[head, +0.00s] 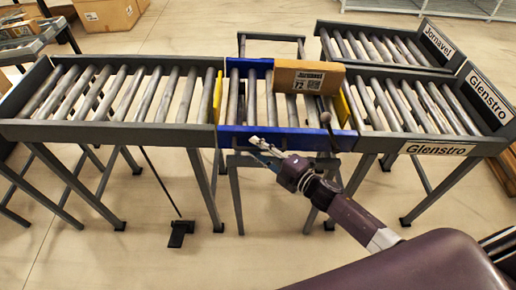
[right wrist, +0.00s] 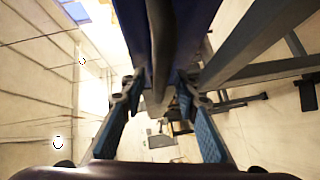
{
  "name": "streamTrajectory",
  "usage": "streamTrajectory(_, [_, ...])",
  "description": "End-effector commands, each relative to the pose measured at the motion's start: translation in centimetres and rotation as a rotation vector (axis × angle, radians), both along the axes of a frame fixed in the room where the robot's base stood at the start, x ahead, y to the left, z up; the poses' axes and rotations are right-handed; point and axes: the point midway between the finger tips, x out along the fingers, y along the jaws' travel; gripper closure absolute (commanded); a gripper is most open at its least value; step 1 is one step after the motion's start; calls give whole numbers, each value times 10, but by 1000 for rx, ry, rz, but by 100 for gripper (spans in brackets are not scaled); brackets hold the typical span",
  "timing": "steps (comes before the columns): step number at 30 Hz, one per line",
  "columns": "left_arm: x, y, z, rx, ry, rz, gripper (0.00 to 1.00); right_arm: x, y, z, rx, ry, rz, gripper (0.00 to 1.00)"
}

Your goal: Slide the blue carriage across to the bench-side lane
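The blue carriage (head: 236,140) is a short roller section with blue side rails, between the left conveyor and the near right lane. A brown cardboard box (head: 285,78) with a label lies on its right part, its right end by a yellow plate (head: 342,108). My right gripper (head: 262,150) is just in front of the carriage's front rail. In the right wrist view the fingers (right wrist: 157,85) are apart, with a dark bar between them and blue surface behind; contact is unclear. My left gripper is out of view.
The left roller conveyor (head: 20,131) ends at a yellow plate (head: 217,97). The near right lane (head: 440,148) is marked Glenstro; the far right lane (head: 332,52) is marked Jornavel. Both show empty rollers. A black foot pedal (head: 181,233) stands on the floor.

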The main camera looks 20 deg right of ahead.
Motion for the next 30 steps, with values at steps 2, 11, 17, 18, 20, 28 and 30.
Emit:
streamTrajectory(2, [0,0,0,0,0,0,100,0,0,0,0,0,0,71])
streamTrajectory(11, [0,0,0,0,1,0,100,0,0,0,0,0,0,98])
streamTrajectory(17, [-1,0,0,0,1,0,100,-1,0,0,0,0,0,100])
streamTrajectory(18, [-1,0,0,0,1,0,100,-1,0,0,0,1,0,100])
streamTrajectory(20, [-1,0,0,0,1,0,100,0,0,0,0,1,0,100])
streamTrajectory(28, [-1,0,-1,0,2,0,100,2,-1,-1,-1,0,-1,100])
streamTrajectory(30, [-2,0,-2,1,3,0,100,4,-2,0,-1,0,-1,100])
